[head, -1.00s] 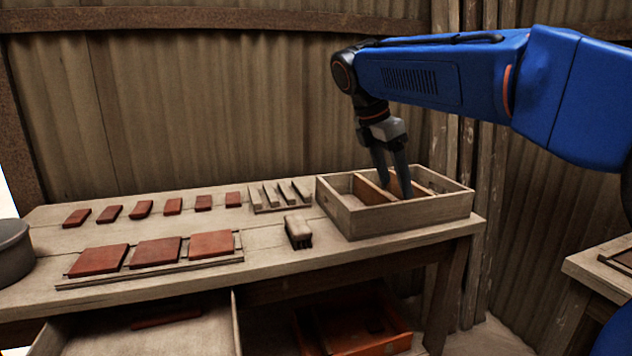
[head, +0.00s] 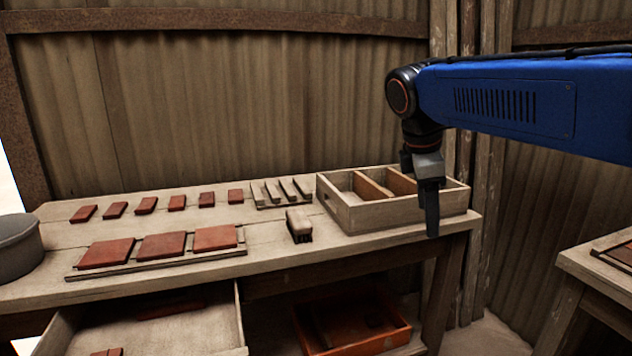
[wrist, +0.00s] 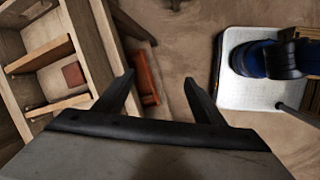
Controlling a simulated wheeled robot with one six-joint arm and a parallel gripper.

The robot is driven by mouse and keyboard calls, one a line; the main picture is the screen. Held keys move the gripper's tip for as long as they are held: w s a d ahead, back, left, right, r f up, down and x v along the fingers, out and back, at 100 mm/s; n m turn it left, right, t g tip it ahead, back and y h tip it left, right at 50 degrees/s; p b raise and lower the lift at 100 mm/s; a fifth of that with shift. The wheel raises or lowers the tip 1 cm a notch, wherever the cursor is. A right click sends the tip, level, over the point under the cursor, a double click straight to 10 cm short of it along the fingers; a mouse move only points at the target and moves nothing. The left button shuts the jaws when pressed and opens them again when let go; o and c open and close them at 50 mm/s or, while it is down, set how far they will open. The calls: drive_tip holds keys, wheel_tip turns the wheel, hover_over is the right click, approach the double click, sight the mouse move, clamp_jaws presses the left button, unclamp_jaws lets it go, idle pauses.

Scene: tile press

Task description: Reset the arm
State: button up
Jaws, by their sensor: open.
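My gripper (head: 431,208) points down at the front right of the divided wooden box (head: 378,218) in the head view. In the wrist view my gripper (wrist: 160,82) shows two fingers spread apart with nothing between them. The box, also at the left of the wrist view (wrist: 40,58), has wooden dividers, and a small red tile (wrist: 73,75) lies in one compartment. My gripper is apart from the tile. In the head view the fingers overlap each other and hide part of the box's front.
The table (head: 270,262) holds a row of small red tiles (head: 177,202), three larger tiles on a board (head: 162,246), a brush (head: 299,225) and a slotted rack (head: 281,192). A grey pot (head: 18,250) stands left. An orange crate (head: 352,325) sits below. Another table (head: 590,268) stands right.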

drive_tip(key=s+d+f+m+t+y, duration=0.1)
drive_tip(key=s+d+f+m, duration=0.2)
drive_tip(key=s+f+m, duration=0.5)
drive_tip(key=s+d+f+m+t+y, duration=0.1)
drive_tip(key=s+d+f+m, duration=0.2)
drive_tip(key=s+f+m, duration=0.5)
drive_tip(key=s+f, duration=0.4)
drive_tip(key=s, duration=0.1)
drive_tip(key=shift+s+t+y, duration=0.15)
drive_tip(key=shift+t+y, duration=0.25)
drive_tip(key=shift+c, duration=0.5)
